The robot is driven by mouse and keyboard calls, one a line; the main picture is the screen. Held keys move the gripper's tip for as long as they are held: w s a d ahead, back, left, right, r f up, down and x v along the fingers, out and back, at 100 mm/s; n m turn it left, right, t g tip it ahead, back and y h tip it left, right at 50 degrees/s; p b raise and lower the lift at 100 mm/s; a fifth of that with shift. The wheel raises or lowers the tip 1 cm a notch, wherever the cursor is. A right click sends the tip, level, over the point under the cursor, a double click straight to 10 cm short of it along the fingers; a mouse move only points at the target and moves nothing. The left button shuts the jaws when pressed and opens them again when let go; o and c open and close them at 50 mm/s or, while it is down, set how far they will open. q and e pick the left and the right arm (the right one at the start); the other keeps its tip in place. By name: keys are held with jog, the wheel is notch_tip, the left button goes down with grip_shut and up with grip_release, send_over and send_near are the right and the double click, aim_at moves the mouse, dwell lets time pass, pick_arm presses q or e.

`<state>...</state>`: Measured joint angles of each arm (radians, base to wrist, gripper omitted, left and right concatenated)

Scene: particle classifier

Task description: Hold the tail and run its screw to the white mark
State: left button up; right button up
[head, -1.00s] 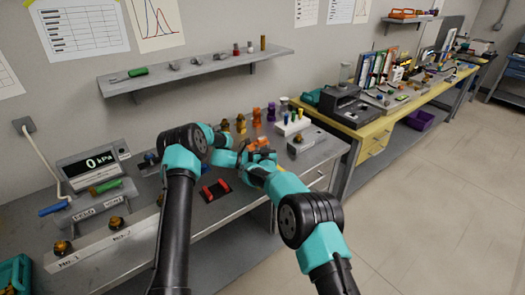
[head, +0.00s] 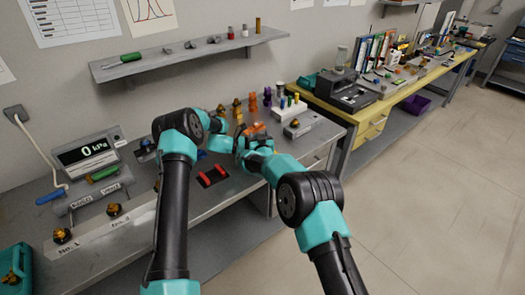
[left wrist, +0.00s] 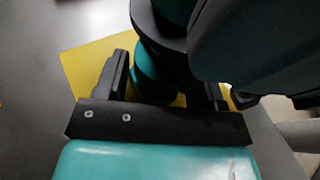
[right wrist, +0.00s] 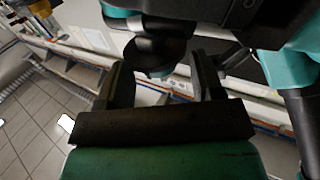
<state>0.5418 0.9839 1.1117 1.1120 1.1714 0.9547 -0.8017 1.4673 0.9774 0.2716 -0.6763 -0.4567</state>
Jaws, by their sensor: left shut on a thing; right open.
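My left gripper (head: 222,143) is at the back middle of the grey bench in the head view, close to my right gripper (head: 246,146). In the left wrist view a teal round piece (left wrist: 150,78), seemingly the tail, stands between the left gripper's fingers (left wrist: 165,85); it is dark and partly covered. In the right wrist view the right gripper's fingers (right wrist: 153,85) are apart. A dark round part (right wrist: 152,55) shows beyond and between them; I cannot tell whether they touch it. The screw and the white mark cannot be made out.
Orange pieces (head: 255,128), brass fittings and purple pieces (head: 267,96) stand behind. A gauge reading 0 kPa (head: 88,150) is at left. A white rack (head: 291,109) stands right. The floor at right is clear.

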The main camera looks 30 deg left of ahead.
jog(key=v, duration=1)
jog(key=shift+s+d, duration=0.2)
jog(key=shift+r, duration=0.1)
pick_arm(q)
jog(key=o, duration=1.4)
jog(key=shift+o, duration=0.2)
jog(key=v, duration=1.2)
